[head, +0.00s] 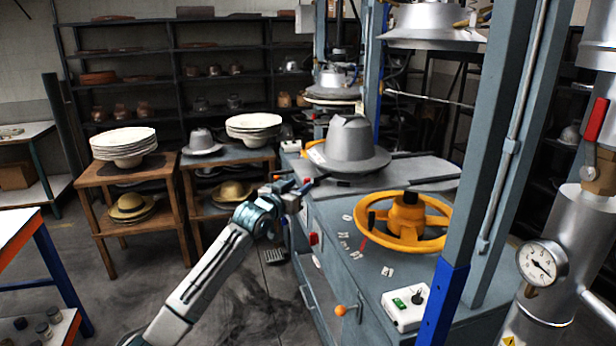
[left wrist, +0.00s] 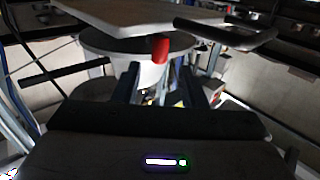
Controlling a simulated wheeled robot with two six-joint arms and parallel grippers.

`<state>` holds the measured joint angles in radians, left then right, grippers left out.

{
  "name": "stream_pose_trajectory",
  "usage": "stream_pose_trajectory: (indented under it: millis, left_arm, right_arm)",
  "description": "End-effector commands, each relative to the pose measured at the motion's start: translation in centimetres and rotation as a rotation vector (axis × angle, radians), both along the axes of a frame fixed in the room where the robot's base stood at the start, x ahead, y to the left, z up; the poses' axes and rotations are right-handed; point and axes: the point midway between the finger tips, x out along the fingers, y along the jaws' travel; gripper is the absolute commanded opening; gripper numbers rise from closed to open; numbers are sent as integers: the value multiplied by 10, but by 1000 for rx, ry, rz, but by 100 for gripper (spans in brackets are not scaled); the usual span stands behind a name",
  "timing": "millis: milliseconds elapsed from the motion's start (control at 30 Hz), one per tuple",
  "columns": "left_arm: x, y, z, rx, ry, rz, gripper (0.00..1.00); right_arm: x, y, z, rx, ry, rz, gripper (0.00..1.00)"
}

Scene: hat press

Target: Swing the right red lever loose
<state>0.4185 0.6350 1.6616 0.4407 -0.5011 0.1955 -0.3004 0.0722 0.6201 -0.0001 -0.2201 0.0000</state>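My left gripper (head: 304,184) is at the near left corner of the grey hat press, by the plate that bears the silver hat form (head: 352,148). In the left wrist view its two dark fingers (left wrist: 160,90) stand apart with a gap between them. A red lever end (left wrist: 160,49) shows beyond the fingertips, in line with the gap, below the edge of a pale plate. I see no contact with it. My right gripper is not in view.
A yellow handwheel (head: 405,222) and a white button box (head: 406,306) sit on the press bench. A blue-grey post (head: 497,130) rises at the right. A red handle (head: 596,121) is on the silver pipe at far right. Wooden tables (head: 98,178) with hats stand left.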

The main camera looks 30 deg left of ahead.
Motion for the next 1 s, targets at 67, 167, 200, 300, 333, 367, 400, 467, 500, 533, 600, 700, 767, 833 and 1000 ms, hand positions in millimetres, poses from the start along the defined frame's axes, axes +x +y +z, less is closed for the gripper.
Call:
stream_pose_trajectory:
  millis: [67, 167, 200, 300, 333, 367, 400, 467, 500, 533, 600, 700, 767, 833, 1000]
  left_arm:
    - [16, 0, 4, -7, -2, 0, 38]
    - [32, 0, 3, -6, 0, 0, 38]
    - [37, 1, 2, -3, 0, 1, 38]
    - [48, 2, 1, -2, 0, 0, 38]
    - [50, 2, 1, -1, 0, 1, 38]
    - [52, 2, 1, -1, 0, 0, 38]
    - [54, 2, 1, 0, 0, 0, 38]
    - [56, 2, 0, -1, 0, 0, 38]
    - [57, 2, 0, -1, 0, 0, 38]
    - [57, 2, 0, -1, 0, -1, 38]
    - [57, 2, -1, 0, 0, -1, 38]
    - [57, 2, -1, 0, 0, 0, 38]
    - [57, 2, -1, 1, 0, 0, 36]
    - [57, 2, -1, 1, 0, 0, 22]
    - [57, 2, -1, 1, 0, 0, 0]
  right_arm:
    - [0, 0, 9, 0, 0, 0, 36]
    - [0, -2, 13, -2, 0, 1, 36]
    - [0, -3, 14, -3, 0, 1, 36]
    - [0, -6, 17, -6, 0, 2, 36]
    - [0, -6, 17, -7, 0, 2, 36]
    - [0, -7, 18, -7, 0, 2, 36]
    - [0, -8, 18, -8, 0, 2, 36]
    - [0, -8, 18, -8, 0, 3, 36]
    - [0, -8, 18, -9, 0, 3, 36]
    - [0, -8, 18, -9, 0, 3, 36]
    - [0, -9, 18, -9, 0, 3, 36]
    - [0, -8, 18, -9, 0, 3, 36]
    - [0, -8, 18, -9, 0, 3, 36]
    - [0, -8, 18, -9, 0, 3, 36]
    - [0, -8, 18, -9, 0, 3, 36]
